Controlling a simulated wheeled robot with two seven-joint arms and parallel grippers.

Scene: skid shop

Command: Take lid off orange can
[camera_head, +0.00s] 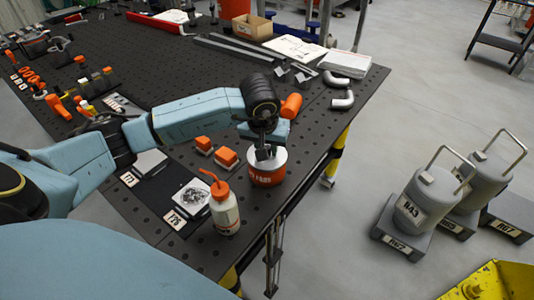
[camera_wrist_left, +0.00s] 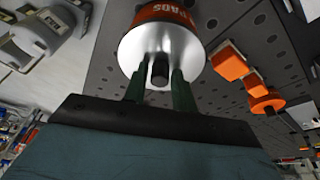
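The orange can (camera_head: 266,177) stands upright near the right edge of the dark table, with a pale metal lid on top. In the left wrist view the can (camera_wrist_left: 166,12) shows its orange side and its shiny silver lid (camera_wrist_left: 186,46), with a black knob (camera_wrist_left: 160,68) at the middle. My left gripper (camera_head: 265,152) is right above the lid. In the wrist view its two dark green fingers (camera_wrist_left: 160,82) stand on either side of the knob, with a small gap showing on each side. The lid sits on the can. My right gripper is not in view.
A white bottle with an orange spout (camera_head: 225,210) stands close in front of the can. Orange-topped blocks (camera_head: 227,157) lie left of it, and an orange cylinder (camera_head: 291,106) lies behind. Grey weights with handles (camera_head: 428,200) stand on the floor at right.

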